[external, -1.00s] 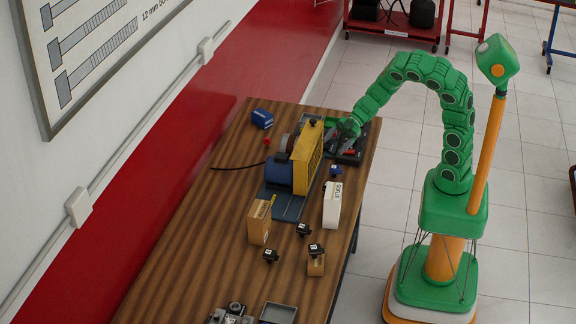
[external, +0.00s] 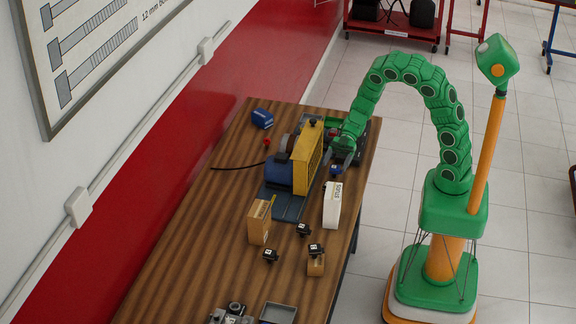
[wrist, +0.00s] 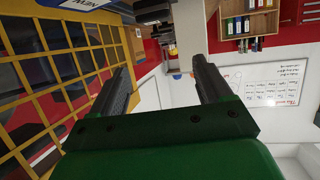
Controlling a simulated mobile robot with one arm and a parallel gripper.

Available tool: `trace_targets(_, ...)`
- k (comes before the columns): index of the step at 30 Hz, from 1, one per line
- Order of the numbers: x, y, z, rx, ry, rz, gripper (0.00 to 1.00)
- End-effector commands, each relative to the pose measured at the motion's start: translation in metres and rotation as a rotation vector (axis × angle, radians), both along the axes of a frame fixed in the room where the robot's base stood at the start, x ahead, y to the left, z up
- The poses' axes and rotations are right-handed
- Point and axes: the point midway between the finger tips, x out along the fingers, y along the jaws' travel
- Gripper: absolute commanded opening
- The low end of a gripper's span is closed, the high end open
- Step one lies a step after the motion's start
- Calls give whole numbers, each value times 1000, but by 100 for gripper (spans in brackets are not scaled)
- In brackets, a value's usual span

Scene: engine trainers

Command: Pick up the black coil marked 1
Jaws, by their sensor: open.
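Several small black coils with white labels are in the external view. The label digits are too small for me to tell which is marked 1.
A white box (external: 332,205) and a tan carton (external: 259,222) stand upright on the wooden table (external: 200,240). A grey tray (external: 279,312) lies at the near end. A yellow grid (wrist: 35,80) is close on the left in the wrist view. The table's left part is clear.

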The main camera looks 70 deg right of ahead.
Motion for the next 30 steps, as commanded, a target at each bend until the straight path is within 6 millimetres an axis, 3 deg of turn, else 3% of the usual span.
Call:
trace_targets(9,0,0,-29,-2,2,-1,78)
trace_targets(21,0,0,-44,-1,1,0,78)
trace_targets(30,6,29,-54,0,-1,0,78)
